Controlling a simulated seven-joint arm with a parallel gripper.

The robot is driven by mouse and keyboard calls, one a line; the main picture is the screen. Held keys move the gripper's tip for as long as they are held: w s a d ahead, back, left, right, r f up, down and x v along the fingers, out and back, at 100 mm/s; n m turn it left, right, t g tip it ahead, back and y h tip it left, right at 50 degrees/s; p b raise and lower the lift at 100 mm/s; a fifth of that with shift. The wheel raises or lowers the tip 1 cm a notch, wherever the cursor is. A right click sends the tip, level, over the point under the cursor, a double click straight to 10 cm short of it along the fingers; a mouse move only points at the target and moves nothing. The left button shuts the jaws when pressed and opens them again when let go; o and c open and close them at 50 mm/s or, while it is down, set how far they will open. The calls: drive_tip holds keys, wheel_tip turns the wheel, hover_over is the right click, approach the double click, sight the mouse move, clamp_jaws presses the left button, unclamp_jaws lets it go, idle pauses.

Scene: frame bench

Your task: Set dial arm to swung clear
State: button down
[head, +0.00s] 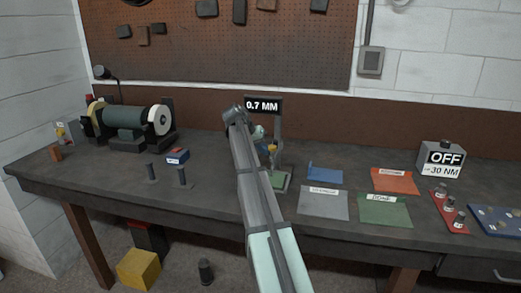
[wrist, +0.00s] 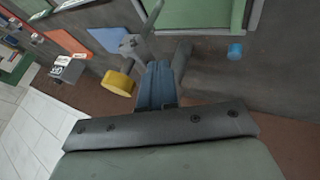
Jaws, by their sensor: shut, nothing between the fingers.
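A grey upright stand (head: 278,130) rises beside a small green plate (head: 281,181) at mid-bench, under the black "0.7 MM" sign (head: 262,105). A small yellow part (head: 272,149) shows on it, partly behind my arm. The wrist view shows a yellow round part (wrist: 118,82) and a grey metal arm (wrist: 136,42) close by the fingers. I cannot tell for certain which piece is the dial arm or how it is set. My gripper (wrist: 160,66) is shut and empty, its blue fingers beside the grey and yellow parts. Contact is unclear. In the head view my arm mostly hides the gripper.
A grinder (head: 125,120) and two dark posts (head: 182,177) stand to the left. An "OFF" box (head: 441,160) stands farther right.

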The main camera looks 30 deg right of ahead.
drive_tip(key=shift+s, duration=0.2)
drive_tip(key=s+d+n+t+y, duration=0.2)
drive_tip(key=d+n+t, duration=0.2)
drive_tip(key=d+n, duration=0.3)
drive_tip(key=s+d+n+t+y, duration=0.3)
drive_tip(key=d+n+t, duration=0.1)
drive_tip(key=d+n, duration=0.4)
drive_tip(key=shift+n, duration=0.5)
drive_tip(key=shift+d, duration=0.1)
idle(0.7)
drive_tip(key=s+a+r, duration=0.4)
drive_tip(key=s+r, duration=0.4)
drive_tip(key=shift+s+a, duration=0.3)
